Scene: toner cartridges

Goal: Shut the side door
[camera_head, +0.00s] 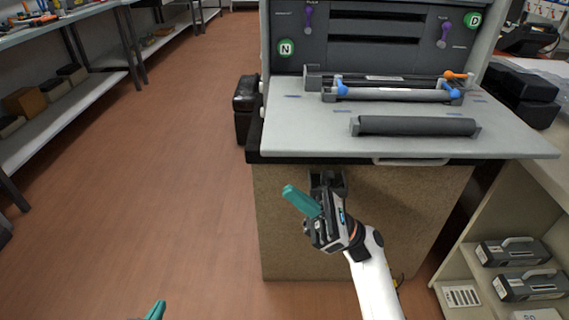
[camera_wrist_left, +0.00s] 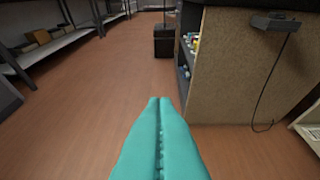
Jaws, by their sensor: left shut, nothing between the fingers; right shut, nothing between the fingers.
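The machine (camera_head: 375,35) stands at the back of the head view with its front open. A grey panel with a handle (camera_head: 410,161) lies level in front of it, folded down; I cannot tell if this is the side door. My right gripper (camera_head: 287,190) is shut and empty, below and in front of the panel's left part, pointing up-left. My left gripper (camera_head: 155,311) barely shows at the bottom edge of the head view. In the left wrist view its teal fingers (camera_wrist_left: 160,102) are shut and empty over the floor.
A dark roller cartridge (camera_head: 417,126) and a blue-ended one (camera_head: 390,94) lie on the panel. Below is a brown stand (camera_head: 275,230). A shelf (camera_head: 85,95) runs along the left, and another with cartridges (camera_head: 512,253) stands right. The floor (camera_head: 150,180) between is clear.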

